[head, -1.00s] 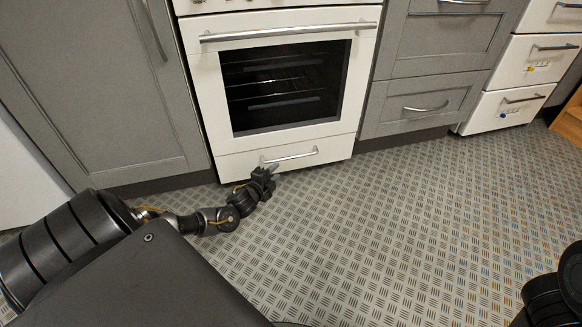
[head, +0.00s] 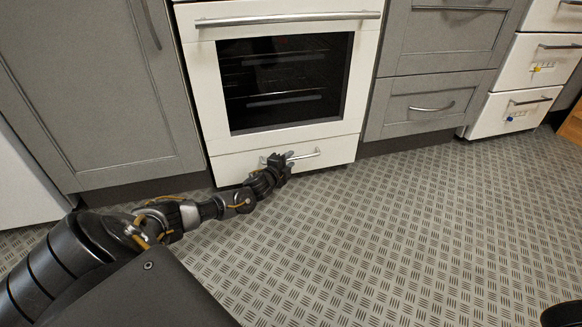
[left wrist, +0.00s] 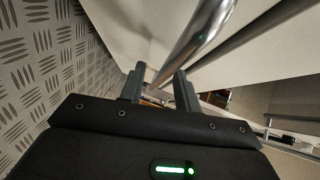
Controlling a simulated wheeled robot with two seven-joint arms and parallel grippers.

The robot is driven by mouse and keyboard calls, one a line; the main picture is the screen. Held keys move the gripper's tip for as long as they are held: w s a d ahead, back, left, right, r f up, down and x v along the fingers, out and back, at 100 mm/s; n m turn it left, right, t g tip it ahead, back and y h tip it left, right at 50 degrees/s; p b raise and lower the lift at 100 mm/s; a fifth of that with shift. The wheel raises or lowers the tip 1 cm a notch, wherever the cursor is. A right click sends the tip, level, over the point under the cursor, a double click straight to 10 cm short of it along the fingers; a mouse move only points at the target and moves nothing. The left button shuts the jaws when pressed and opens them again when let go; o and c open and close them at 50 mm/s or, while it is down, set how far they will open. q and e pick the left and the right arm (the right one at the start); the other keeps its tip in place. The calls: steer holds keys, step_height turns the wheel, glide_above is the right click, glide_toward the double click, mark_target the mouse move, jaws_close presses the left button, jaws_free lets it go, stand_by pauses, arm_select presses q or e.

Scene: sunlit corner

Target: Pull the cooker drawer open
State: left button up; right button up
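The white cooker drawer (head: 232,168) is at the bottom of the cooker, below the oven door, and looks shut. Its silver bar handle (head: 308,154) runs across the drawer front. My left gripper (head: 284,158) is at the handle and hides its middle part. In the left wrist view, the two fingers of my left gripper (left wrist: 161,82) stand apart, and the handle bar (left wrist: 200,38) runs down toward the gap between them. I cannot tell whether the fingers touch the bar. My right gripper is not in view.
The oven door (head: 290,133) above the drawer is shut and has its own long handle (head: 290,19). Grey cabinets (head: 95,100) stand left, with a grey drawer (head: 425,104) and white drawers (head: 510,110) right. The patterned floor (head: 400,230) in front is clear.

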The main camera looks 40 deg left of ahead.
arm_select(q)
steer(key=shift+w+a, duration=0.1)
steer(key=shift+w, duration=0.55)
steer(key=shift+f, duration=0.1)
jaws_close()
